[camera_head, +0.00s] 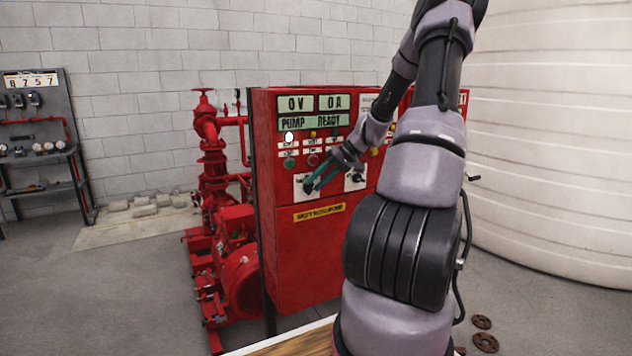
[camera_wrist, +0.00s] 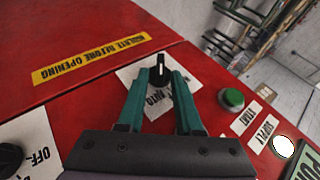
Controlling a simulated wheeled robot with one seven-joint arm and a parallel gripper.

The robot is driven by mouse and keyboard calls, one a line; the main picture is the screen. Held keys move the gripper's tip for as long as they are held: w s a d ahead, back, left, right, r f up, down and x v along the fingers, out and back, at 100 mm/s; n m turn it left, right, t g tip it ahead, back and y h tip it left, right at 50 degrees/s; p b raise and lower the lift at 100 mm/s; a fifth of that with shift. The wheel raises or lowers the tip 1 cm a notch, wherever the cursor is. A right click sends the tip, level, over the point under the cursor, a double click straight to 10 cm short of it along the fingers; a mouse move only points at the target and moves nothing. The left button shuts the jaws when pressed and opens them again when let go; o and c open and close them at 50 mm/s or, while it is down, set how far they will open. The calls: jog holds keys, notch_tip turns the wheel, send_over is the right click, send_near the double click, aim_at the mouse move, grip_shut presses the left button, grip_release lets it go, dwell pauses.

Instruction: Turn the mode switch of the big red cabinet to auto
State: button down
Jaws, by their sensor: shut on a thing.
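The big red cabinet (camera_head: 310,255) stands in the middle of the head view, with its front panel facing me. The mode switch (camera_wrist: 159,72) is a black knob with a white pointer line, on a white label plate (camera_wrist: 130,76). The word AUTO shows upside down on the plate, between my fingers. My gripper (camera_head: 311,187) has two green fingers at the lower left of the panel. In the wrist view, the fingertips of my gripper (camera_wrist: 160,78) are shut on the knob, one on each side. Part of the plate is hidden behind the fingers.
A second black knob (camera_wrist: 9,158) with an OFF label is beside it, also in the head view (camera_head: 355,180). A green button (camera_wrist: 232,98) is close to the fingers. Red pump pipework (camera_head: 225,240) stands left of the cabinet; a large white tank (camera_head: 560,150) is at right.

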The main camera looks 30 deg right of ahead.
jog(key=shift+s+f+y, duration=0.1)
jog(key=shift+f+y, duration=0.15)
jog(key=shift+y, duration=0.25)
jog(key=c, duration=0.9)
grip_release()
jog(key=v, duration=1.1)
